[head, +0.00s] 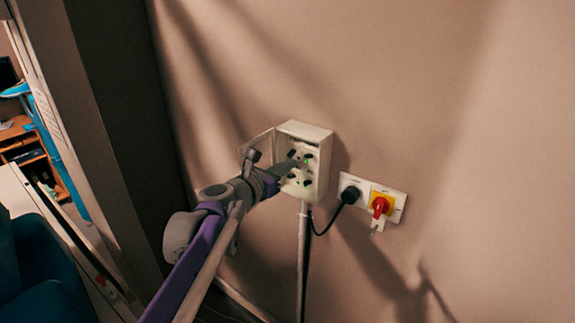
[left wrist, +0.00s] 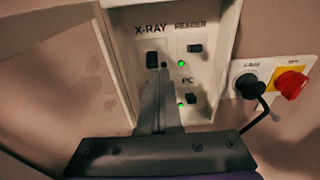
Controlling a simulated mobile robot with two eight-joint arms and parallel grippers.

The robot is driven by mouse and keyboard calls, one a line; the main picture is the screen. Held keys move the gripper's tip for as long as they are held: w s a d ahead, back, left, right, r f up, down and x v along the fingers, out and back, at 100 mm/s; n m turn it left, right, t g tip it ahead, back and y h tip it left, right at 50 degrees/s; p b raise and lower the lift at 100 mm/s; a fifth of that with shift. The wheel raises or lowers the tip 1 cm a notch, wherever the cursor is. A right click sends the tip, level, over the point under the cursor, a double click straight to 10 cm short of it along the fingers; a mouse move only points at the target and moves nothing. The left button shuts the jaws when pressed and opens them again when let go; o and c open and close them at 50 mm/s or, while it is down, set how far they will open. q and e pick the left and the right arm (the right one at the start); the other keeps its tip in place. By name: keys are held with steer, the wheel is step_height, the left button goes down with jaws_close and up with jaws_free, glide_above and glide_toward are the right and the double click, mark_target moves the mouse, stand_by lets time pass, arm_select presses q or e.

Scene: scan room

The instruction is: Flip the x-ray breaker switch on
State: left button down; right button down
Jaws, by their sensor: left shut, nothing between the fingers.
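The breaker box (head: 315,134) is a white wall box with its door open to the left. In the left wrist view its panel (left wrist: 217,69) carries the labels X-RAY, READER and PC. The x-ray switch (left wrist: 152,59) is a dark block under the X-RAY label, with a small dark, unlit spot beside it. The reader switch (left wrist: 195,48) and PC switch (left wrist: 190,98) each have a lit green light. My left gripper (left wrist: 157,76) is shut and empty, its tips just below the x-ray switch; contact cannot be told. It also shows at the box in the head view (head: 294,164). My right gripper is not in view.
Right of the box, a black plug (head: 350,194) with a cable sits in a white wall plate, beside a red knob on yellow (head: 380,205). A pipe (head: 302,255) runs down below the box. The wall farther right is bare.

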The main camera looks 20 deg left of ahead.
arm_select(q)
steer(key=shift+s+a+r+g+y+p, duration=0.1)
steer(key=shift+r+g+y+p, duration=0.2)
steer(key=shift+g, duration=0.35)
steer(key=shift+s+d+r+g+y+p, duration=0.1)
steer(key=shift+r+g+y+p, duration=0.2)
steer(key=shift+g, duration=0.4)
steer(key=shift+s+a+r+g+y+p, duration=0.15)
steer(key=shift+r+g, duration=0.2)
steer(key=shift+g, duration=0.3)
steer(key=shift+w+r, duration=0.1)
steer(key=shift+r, duration=0.05)
stand_by(0.5)
